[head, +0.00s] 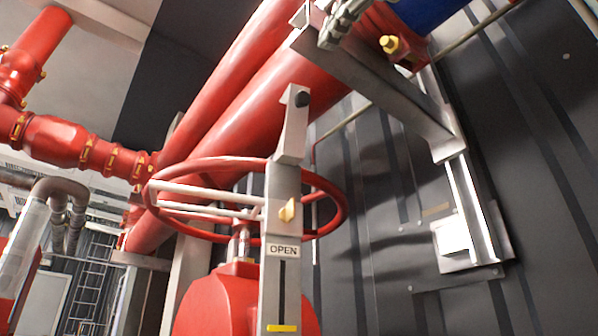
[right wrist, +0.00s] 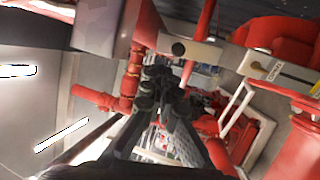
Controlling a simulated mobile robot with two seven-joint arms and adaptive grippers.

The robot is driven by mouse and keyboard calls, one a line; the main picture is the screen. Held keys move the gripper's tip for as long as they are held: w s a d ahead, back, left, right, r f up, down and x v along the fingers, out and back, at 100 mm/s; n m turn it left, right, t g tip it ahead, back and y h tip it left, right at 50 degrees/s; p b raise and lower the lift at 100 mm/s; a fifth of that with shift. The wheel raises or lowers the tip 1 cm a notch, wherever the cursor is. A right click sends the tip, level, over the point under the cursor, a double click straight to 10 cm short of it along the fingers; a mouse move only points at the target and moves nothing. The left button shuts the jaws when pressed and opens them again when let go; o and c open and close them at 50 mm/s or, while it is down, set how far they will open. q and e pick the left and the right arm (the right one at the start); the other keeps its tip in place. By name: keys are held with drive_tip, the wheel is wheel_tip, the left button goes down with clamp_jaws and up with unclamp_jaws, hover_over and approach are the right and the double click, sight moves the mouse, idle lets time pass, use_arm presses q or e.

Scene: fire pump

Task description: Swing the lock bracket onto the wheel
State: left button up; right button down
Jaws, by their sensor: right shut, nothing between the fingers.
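The red handwheel (head: 160,186) lies roughly level in the head view, with its rim passing behind a grey post (head: 281,228) labelled OPEN. The grey lock bracket (head: 293,132) stands up from the top of the post, above the rim, with a black knob at its upper end. It also shows in the right wrist view (right wrist: 203,53). My right gripper (head: 340,22) is at the top edge of the head view, above and right of the bracket and apart from it. In the right wrist view its dark fingers (right wrist: 165,82) are shut and empty. My left gripper is not in view.
Large red pipes (head: 235,110) run diagonally behind the bracket. A grey beam (head: 375,85) and its wall mount (head: 470,235) stand to the right. Open space lies right of the post before the dark wall.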

sight(296, 87)
drive_tip(key=p+x, duration=0.4)
drive_tip(key=x, duration=0.7)
drive_tip(key=shift+w+a+r, duration=0.1)
drive_tip(key=shift+w+r, duration=0.05)
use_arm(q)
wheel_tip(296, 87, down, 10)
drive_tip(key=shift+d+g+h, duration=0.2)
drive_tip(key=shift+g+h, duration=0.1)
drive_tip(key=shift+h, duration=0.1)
use_arm(e)
drive_tip(key=shift+w+a, duration=0.15)
drive_tip(key=shift+w, duration=0.3)
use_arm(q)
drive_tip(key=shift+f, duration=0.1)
